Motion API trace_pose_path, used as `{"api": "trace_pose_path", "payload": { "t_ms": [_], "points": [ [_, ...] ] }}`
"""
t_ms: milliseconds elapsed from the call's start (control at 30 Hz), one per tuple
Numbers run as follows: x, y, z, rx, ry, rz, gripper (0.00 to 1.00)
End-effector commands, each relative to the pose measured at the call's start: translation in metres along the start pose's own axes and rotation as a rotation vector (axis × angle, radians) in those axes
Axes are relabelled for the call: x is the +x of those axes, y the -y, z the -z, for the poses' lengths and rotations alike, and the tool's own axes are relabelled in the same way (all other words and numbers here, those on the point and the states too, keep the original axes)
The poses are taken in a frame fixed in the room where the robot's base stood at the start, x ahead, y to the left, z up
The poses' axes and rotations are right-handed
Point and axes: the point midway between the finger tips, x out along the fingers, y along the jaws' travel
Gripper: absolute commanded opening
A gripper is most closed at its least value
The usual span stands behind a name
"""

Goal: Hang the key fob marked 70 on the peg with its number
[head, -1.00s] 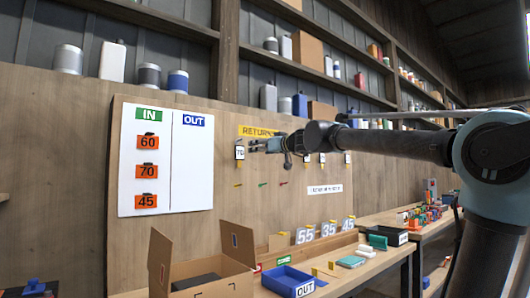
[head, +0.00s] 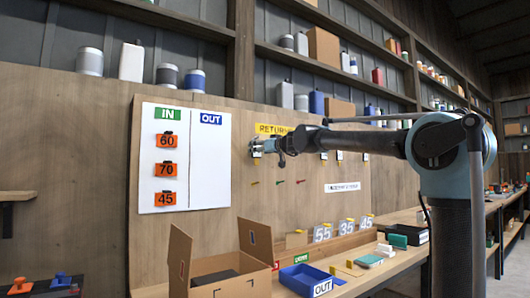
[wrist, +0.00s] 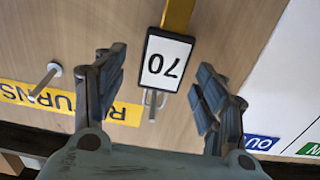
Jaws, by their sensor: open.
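The key fob marked 70 (wrist: 164,62) is a black-framed white tag on the plywood wall panel, close under the yellow RETURNS label. In the wrist view its number appears upside down. A silver hook or ring (wrist: 152,104) shows at one end and a yellow strip (wrist: 178,16) at the other; I cannot tell how they join. My gripper (wrist: 163,78) is open, with its fingers on either side of the fob and gaps visible. In the head view my gripper (head: 258,148) mostly covers the fob. Yellow (head: 254,183), green (head: 280,182) and red (head: 300,182) pegs are below.
A bare silver peg (wrist: 50,76) stands beside the fob. The white IN/OUT board (head: 205,160) bears orange 60, 70 and 45 tags.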

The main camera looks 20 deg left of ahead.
Motion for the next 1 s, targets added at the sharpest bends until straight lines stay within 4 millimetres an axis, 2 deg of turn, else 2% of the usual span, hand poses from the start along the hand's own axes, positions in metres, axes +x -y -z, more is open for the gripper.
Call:
{"api": "trace_pose_path", "payload": {
  "t_ms": [200, 500, 567, 700, 733, 800, 833, 933, 1000],
  "points": [
    [0.0122, 0.0003, -0.0001, 0.000, 0.000, 0.001, 0.65],
    [0.0136, 0.0002, -0.0002, 0.000, 0.000, 0.000, 0.65],
    [0.0136, 0.0002, -0.0002, 0.000, 0.000, 0.000, 0.54],
    [0.0135, 0.0002, -0.0002, 0.000, 0.000, 0.000, 0.22],
    [0.0135, 0.0002, -0.0001, 0.000, 0.000, 0.000, 0.18],
    [0.0135, 0.0002, -0.0001, 0.000, 0.000, 0.000, 0.18],
    [0.0135, 0.0002, -0.0001, 0.000, 0.000, 0.000, 0.36],
    [0.0135, 0.0002, -0.0001, 0.000, 0.000, 0.000, 0.13],
    [0.0134, 0.0002, -0.0001, 0.000, 0.000, 0.000, 0.12]
  ]
}}
